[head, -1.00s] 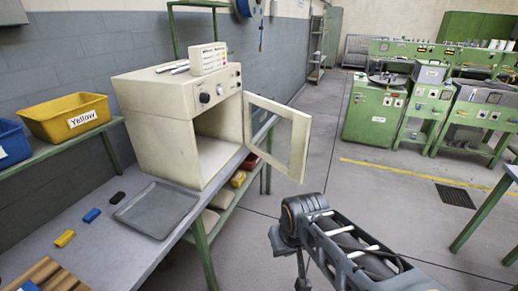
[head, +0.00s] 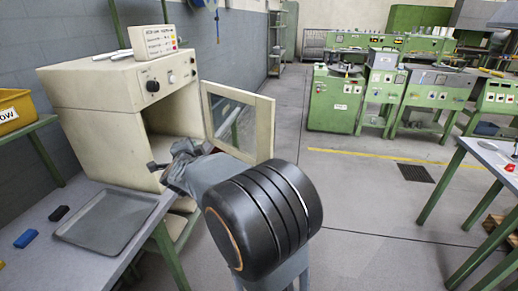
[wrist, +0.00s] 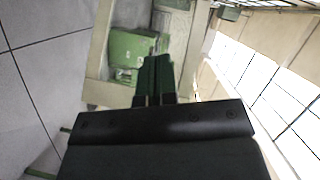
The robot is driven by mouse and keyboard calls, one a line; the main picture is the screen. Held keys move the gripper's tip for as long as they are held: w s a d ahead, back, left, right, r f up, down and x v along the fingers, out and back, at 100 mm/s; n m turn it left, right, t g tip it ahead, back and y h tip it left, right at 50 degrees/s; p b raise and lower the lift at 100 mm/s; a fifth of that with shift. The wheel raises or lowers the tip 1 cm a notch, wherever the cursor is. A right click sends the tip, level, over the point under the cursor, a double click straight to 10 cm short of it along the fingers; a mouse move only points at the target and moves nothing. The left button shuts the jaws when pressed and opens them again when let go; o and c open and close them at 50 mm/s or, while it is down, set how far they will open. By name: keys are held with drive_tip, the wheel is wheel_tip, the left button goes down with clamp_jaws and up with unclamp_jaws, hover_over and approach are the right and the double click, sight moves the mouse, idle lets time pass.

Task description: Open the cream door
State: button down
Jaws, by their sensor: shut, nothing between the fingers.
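The cream door (head: 264,130) is a frame around a glass pane, hinged on the right side of the cream oven (head: 90,115). It stands wide open, swung out to the right. In the wrist view, the door frame (wrist: 98,93) lies beyond the fingers, with green machinery showing through its pane. My gripper (head: 153,166) is at the oven's open mouth, left of the door, on its inner side. Its dark fingers (wrist: 155,62) are together with nothing between them. I cannot tell whether they touch the door. My arm hides the lower part of the opening.
A grey tray (head: 72,238) lies on the bench (head: 32,222) before the oven, beside a black block (head: 59,213) and a blue block (head: 26,239). A small panel box (head: 153,40) sits on the oven. The floor right of the door is clear up to the green machines (head: 337,98).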

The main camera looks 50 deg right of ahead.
drive_tip(key=s+d+f+m+g+h+b, duration=0.1)
drive_tip(key=s+d+f+m+g+h, duration=0.15)
drive_tip(key=d+m+g+h, duration=0.35)
drive_tip(key=m+g+h+b, duration=0.1)
drive_tip(key=m+g+h, duration=0.1)
drive_tip(key=m+g, duration=0.5)
approach(263, 138)
drive_tip(key=shift+m+t, duration=0.3)
drive_tip(key=shift+t, duration=0.2)
drive_tip(key=d, duration=0.7)
drive_tip(key=shift+s+d, duration=0.2)
drive_tip(key=shift+d, duration=0.05)
